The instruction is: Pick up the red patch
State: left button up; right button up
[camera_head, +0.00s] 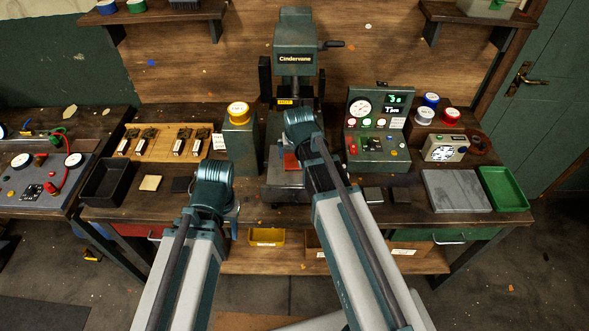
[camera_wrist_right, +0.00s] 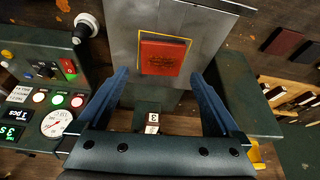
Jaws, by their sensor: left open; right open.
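The red patch (camera_wrist_right: 162,57) is a small square lying flat on the grey metal plate (camera_wrist_right: 120,30) of the press, inside a thin yellow outline. In the head view the red patch (camera_head: 290,161) is partly hidden by my right arm. My right gripper (camera_wrist_right: 160,77) is open and empty; its two blue fingers are spread on either side of the patch's line, apart from it. In the head view my right arm's wrist covers those fingers. My left gripper (camera_head: 234,214) is by the bench's front edge, left of the press, open and mostly hidden behind its wrist.
The green press (camera_head: 294,60) stands behind the patch. A control box (camera_head: 375,148) is right of it, a wooden rack (camera_head: 150,145) left. A black tray (camera_head: 107,182), tan patch (camera_head: 150,183), grey slab (camera_head: 456,190) and green tray (camera_head: 502,188) lie on the bench.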

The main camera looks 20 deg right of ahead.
aim_at(294, 161)
pick_arm(q)
jog(key=shift+f, duration=0.45)
pick_arm(e)
jog(key=shift+w+f, duration=0.2)
jog(key=shift+f, duration=0.3)
pick_arm(q)
jog(key=shift+f, duration=0.1)
pick_arm(e)
jog(key=shift+f, duration=0.1)
jog(key=b+x, duration=0.5)
jog(key=shift+w, duration=0.1)
pick_arm(q)
notch_tip(294, 161, down, 5)
jog(key=shift+r, duration=0.2)
pick_arm(e)
jog(key=c, duration=1.1)
pick_arm(q)
jog(key=shift+r, duration=0.25)
pick_arm(e)
jog(key=shift+r, duration=0.25)
